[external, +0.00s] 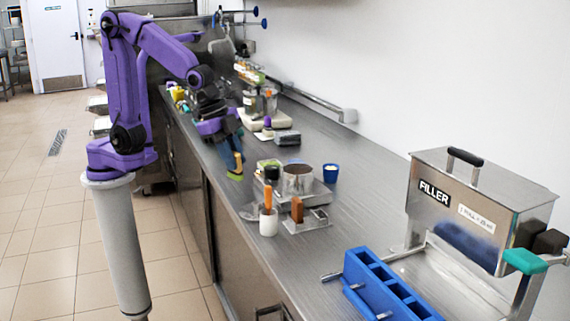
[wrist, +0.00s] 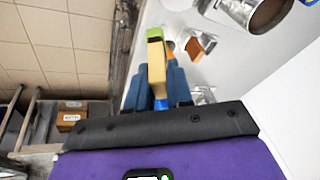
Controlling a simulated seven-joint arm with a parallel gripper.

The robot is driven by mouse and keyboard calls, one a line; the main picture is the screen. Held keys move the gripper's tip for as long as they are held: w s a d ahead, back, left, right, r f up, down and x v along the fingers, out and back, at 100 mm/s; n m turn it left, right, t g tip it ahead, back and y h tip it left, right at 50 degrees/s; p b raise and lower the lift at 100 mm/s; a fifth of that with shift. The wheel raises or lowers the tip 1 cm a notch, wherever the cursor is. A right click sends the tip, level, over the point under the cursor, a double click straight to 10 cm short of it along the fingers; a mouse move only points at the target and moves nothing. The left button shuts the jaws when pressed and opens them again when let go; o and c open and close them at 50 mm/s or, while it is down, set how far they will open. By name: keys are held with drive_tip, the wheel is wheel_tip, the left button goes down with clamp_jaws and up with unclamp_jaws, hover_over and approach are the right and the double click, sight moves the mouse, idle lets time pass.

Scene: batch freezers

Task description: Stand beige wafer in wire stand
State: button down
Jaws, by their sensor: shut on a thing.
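My gripper (external: 235,163) is shut on the beige wafer (external: 240,163), above the counter's front edge. In the wrist view the beige wafer (wrist: 156,62) lies between the blue fingers of my gripper (wrist: 158,85), its green end pointing away from me. The wire stand (external: 318,216) sits on the counter, nearer the external camera than my gripper. A brown-orange wafer (external: 297,209) stands upright at its left part. The beige wafer is apart from the stand.
A white cup (external: 268,226) with an orange-handled tool stands left of the stand. A metal tray (external: 312,193) with a steel container (external: 298,178) is behind it, with a blue cup (external: 330,173) alongside. A blue mould (external: 380,290) and the filler (external: 475,205) are nearer the camera.

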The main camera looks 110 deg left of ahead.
drive_tip(key=shift+a, duration=0.1)
idle(0.7)
drive_tip(key=shift+a+n, duration=0.3)
drive_tip(key=shift+a, duration=0.05)
drive_tip(key=s+a+f+n+g+y, duration=0.15)
drive_tip(key=a+n, duration=0.25)
drive_tip(key=a, duration=0.4)
drive_tip(key=s+a+n+t, duration=0.1)
drive_tip(key=s+a+n, duration=0.2)
drive_tip(key=a+n, duration=0.3)
drive_tip(key=s+a+f+n+g+y, duration=0.2)
drive_tip(key=s+a+n, duration=0.6)
drive_tip(key=s+a, duration=0.5)
drive_tip(key=shift+w+a+f, duration=0.15)
drive_tip(key=shift+w+f, duration=0.05)
drive_tip(key=shift+f, duration=0.6)
drive_tip(key=shift+w+a+f, duration=0.1)
drive_tip(key=shift+w+f, duration=0.1)
drive_tip(key=shift+f, duration=0.55)
drive_tip(key=shift+w+a+f, duration=0.15)
drive_tip(key=shift+w+f, duration=0.05)
drive_tip(key=shift+f, duration=0.6)
drive_tip(key=shift+f, duration=0.1)
drive_tip(key=shift+f, duration=0.3)
drive_tip(key=shift+f, duration=1.75)
